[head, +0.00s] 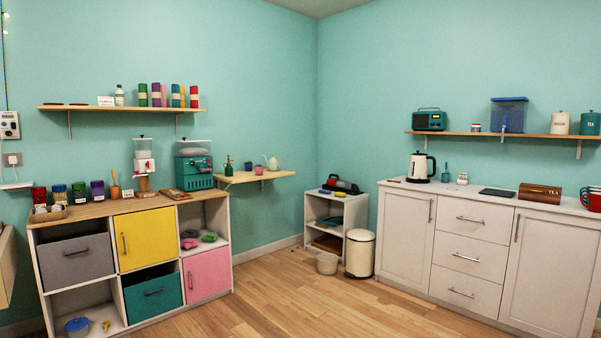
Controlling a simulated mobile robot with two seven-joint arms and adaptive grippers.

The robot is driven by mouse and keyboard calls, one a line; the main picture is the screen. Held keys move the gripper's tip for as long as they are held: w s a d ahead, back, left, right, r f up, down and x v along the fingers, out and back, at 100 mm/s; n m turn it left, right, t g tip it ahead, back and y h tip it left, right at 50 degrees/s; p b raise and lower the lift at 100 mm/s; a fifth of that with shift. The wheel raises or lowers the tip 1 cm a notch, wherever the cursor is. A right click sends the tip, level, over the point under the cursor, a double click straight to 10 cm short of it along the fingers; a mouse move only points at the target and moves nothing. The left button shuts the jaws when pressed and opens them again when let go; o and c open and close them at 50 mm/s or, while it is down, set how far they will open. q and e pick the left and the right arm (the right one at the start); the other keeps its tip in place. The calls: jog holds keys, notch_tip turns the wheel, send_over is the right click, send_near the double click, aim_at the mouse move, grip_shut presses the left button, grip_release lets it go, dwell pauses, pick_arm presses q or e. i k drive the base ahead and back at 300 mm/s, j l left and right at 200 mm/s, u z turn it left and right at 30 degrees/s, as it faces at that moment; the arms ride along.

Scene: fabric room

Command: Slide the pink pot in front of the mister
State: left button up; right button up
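A small pink pot (259,170) stands on the low wooden wall shelf (252,178) near the room's corner, in the head view. A dark green mister (228,166) with a spray head stands at the left end of the same shelf. The pot is to the right of the mister and apart from it. A small teal item (248,166) stands between them, towards the back. Neither of my grippers is in view.
A pale watering can (274,164) stands right of the pot. A teal machine (194,172) stands on the cube cabinet left of the shelf. A low white rack (352,212), a cream bin (360,252) and a small bucket (327,263) stand to the right. The wooden floor (265,295) in front is clear.

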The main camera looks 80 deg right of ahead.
aim_at(258, 169)
jog(key=z, duration=2.35)
jog(key=i+l+z, duration=0.1)
jog(key=i+z, duration=0.4)
jog(key=i, duration=1.95)
jog(key=i+l, duration=0.1)
jog(key=i, duration=2.3)
jog(key=j+u, duration=0.05)
jog(key=j, duration=0.05)
